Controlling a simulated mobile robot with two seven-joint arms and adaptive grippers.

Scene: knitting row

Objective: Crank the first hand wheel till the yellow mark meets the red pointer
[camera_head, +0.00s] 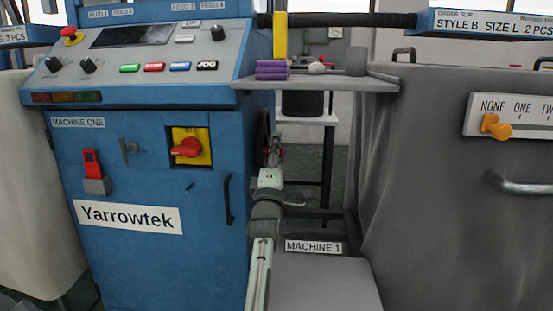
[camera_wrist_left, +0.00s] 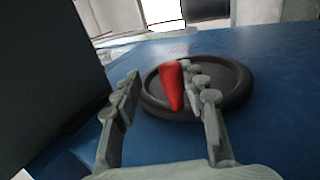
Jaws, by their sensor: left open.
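The dark round hand wheel (camera_wrist_left: 225,88) is on the blue side of machine one in the left wrist view. In the head view its dark rim (camera_head: 263,130) shows edge-on at the machine's right side. A red tapered piece (camera_wrist_left: 172,85) stands in front of the wheel; I cannot tell whether it is the pointer or a handle. My left gripper (camera_wrist_left: 160,72) is open at the wheel, with the red piece between its fingers; contact is unclear. In the head view this gripper (camera_head: 274,155) is small beside the machine. I see no yellow mark. My right gripper is out of view.
The blue machine (camera_head: 150,260) fills the left, with a red switch (camera_head: 187,147) and a door handle (camera_head: 228,199). A grey shelf (camera_head: 340,84) with purple rolls (camera_head: 272,70) overhangs the gap. A grey machine (camera_head: 430,200) bounds the right.

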